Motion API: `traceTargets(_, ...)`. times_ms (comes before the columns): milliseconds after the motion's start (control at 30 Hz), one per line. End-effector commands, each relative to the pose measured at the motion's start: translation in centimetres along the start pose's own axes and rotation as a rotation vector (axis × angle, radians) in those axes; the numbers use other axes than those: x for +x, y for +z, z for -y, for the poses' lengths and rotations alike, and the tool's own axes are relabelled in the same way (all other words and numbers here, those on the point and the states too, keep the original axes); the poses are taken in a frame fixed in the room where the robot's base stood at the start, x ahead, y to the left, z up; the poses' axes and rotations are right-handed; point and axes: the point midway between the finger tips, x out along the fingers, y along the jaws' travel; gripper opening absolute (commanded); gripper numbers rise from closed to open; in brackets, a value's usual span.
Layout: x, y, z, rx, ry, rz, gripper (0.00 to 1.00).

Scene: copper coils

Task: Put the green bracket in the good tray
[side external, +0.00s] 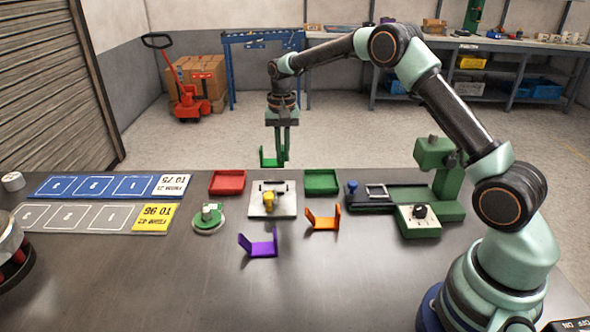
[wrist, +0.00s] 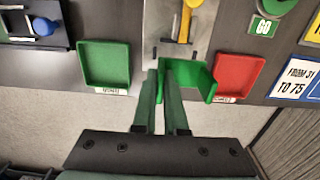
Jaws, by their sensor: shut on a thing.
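The green bracket (side external: 267,160), a U-shaped piece, is held in the air over the far side of the bench. My gripper (side external: 282,158) is shut on it, with the bracket sticking out to the left of the fingers. In the wrist view the bracket (wrist: 200,76) shows at the fingertips (wrist: 160,70), partly hidden by them. An empty green tray (side external: 321,181) lies to the right on the bench and an empty red tray (side external: 228,182) to the left. Their labels in the wrist view are too small to read, so I cannot tell which is the good tray.
Between the trays is a metal plate with a yellow-handled clamp (side external: 269,200). A purple bracket (side external: 259,244) and an orange bracket (side external: 323,220) stand nearer.

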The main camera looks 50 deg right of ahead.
Motion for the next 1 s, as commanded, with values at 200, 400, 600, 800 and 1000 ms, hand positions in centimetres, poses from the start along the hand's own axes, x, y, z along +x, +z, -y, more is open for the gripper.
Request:
traceTargets(200, -0.1, -0.6, -1.2, 0.004, -0.001, -0.001, 0.0)
traceTargets(400, -0.3, -2.4, -6.9, 0.009, -0.001, -0.001, 0.0)
traceTargets(600, -0.4, -3.4, -11.9, 0.005, -0.001, -0.001, 0.0)
traceTargets(800, 0.0, -3.5, -13.6, 0.0, 0.0, -0.001, 0.0)
traceTargets(1000, 1.4, -3.5, -13.5, -0.001, 0.0, 0.001, 0.0)
